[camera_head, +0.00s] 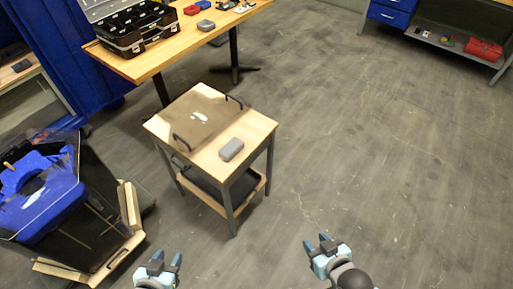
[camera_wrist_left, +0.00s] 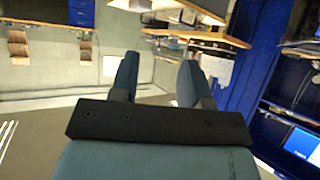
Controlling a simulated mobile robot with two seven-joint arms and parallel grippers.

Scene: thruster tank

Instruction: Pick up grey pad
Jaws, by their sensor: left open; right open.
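A small grey pad-like block (camera_head: 231,149) lies on the right front part of a small wooden-topped table (camera_head: 215,163). Another small grey item (camera_head: 206,25) sits on the wooden workbench further back; I cannot tell from its shape whether it is also a pad. My left gripper (camera_head: 166,260) is open and empty at the bottom of the head view, in front of the table. It also shows in the left wrist view (camera_wrist_left: 158,75) with its fingers apart. My right gripper (camera_head: 319,245) is open and empty, to the right and in front of the table.
A brown tray (camera_head: 203,112) with black handles lies behind the grey block on the table. A wooden workbench (camera_head: 180,48) with an open black case (camera_head: 133,30) stands behind. A blue and black bin (camera_head: 45,196) stands at left. The floor to the right is clear.

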